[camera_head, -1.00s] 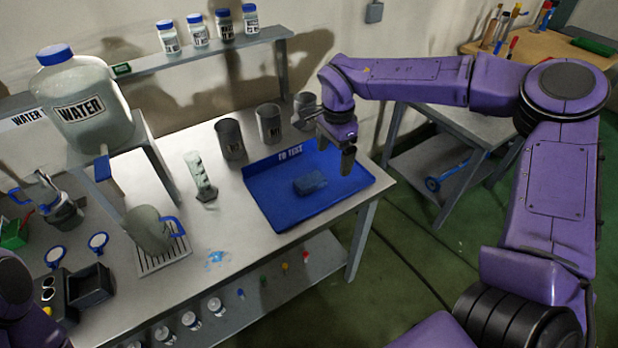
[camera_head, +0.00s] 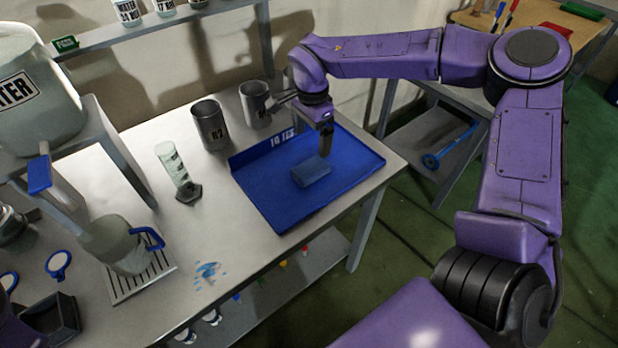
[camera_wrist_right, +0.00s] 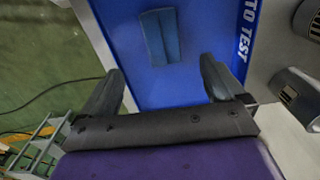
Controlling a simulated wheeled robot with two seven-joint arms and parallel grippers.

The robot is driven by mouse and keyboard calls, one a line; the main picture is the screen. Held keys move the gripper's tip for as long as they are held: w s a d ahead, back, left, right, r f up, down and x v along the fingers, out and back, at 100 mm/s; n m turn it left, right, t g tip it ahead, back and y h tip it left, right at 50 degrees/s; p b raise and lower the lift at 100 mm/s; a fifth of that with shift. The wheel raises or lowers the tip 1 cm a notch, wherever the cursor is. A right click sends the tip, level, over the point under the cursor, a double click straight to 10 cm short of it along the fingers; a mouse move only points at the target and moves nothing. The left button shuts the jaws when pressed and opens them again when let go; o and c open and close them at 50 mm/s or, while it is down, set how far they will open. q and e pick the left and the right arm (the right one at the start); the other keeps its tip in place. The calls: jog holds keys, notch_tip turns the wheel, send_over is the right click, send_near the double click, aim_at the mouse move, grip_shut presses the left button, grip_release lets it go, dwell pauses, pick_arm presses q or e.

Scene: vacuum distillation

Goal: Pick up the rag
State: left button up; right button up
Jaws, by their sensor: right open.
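A dark blue folded block, which looks like the rag (camera_head: 311,172), lies flat in the blue tray (camera_head: 260,203) marked "TO TEST". In the right wrist view the rag (camera_wrist_right: 160,36) lies ahead of the fingers, with a crease along its length. My right gripper (camera_head: 326,147) points down over the tray, just behind and to the right of the rag in the head view. Its fingers (camera_wrist_right: 160,84) are apart with nothing between them, and the rag is clear of them. My left gripper is out of view.
Two grey cups, one (camera_head: 210,126) and another (camera_head: 255,104), stand behind the tray. A graduated cylinder (camera_head: 176,168) stands to its left. A jug (camera_head: 120,245) sits on a drain rack. A blue splotch (camera_head: 208,270) marks the table's front.

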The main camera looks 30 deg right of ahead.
jog(key=f, duration=0.1)
jog(key=p, duration=0.1)
send_over(311, 168)
notch_tip(311, 168, down, 5)
jog(key=shift+s+f, duration=0.1)
jog(key=f+p, duration=0.1)
jog(key=f, duration=0.4)
jog(key=shift+w+f+p, duration=0.15)
jog(key=shift+w+p, duration=0.05)
jog(key=shift+p, duration=0.2)
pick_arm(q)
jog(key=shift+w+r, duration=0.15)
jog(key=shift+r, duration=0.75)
pick_arm(e)
jog(key=c, duration=1.1)
